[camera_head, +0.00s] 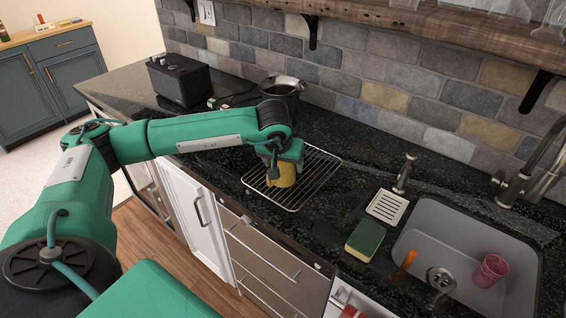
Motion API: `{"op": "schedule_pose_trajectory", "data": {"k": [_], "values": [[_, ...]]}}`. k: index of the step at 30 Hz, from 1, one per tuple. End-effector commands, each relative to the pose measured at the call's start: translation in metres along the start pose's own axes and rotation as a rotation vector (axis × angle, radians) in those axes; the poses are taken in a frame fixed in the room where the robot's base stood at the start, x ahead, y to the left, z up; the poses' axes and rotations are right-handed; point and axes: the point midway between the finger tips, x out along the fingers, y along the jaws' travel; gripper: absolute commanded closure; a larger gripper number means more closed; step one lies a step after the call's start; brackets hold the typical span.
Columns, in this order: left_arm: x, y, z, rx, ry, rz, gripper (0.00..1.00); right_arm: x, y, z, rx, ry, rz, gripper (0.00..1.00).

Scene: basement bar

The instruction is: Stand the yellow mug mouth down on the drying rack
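The yellow mug (285,177) is at the wire drying rack (318,177) on the dark counter, over the rack's left part. My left gripper (274,170) points down at the mug from above and hides its upper part. I cannot tell whether the fingers are closed on the mug or only beside it. The mug's mouth and handle cannot be made out, and I cannot tell whether its lower edge touches the wires. The right side of the rack is bare. My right gripper is not in view.
A dark pot (282,88) and a black box-shaped appliance (180,80) stand behind my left arm. Right of the rack are a white soap dish (387,207), a green-and-yellow sponge (365,241) and a sink (440,225) holding a pink cup (490,270). A faucet (520,185) rises behind the sink.

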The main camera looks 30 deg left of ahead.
Motion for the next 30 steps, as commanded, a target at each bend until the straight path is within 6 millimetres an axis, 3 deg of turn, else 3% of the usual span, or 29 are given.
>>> {"op": "schedule_pose_trajectory", "data": {"k": [10,14,30], "values": [[0.000,0.000,0.000,0.000,-0.001,0.000,0.15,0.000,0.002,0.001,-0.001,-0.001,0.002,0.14],[-0.009,0.001,0.000,0.000,0.000,0.002,0.15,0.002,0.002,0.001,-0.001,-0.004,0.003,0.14],[-0.119,0.001,0.000,0.000,0.003,0.002,0.15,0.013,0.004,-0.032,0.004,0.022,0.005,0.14]]}}
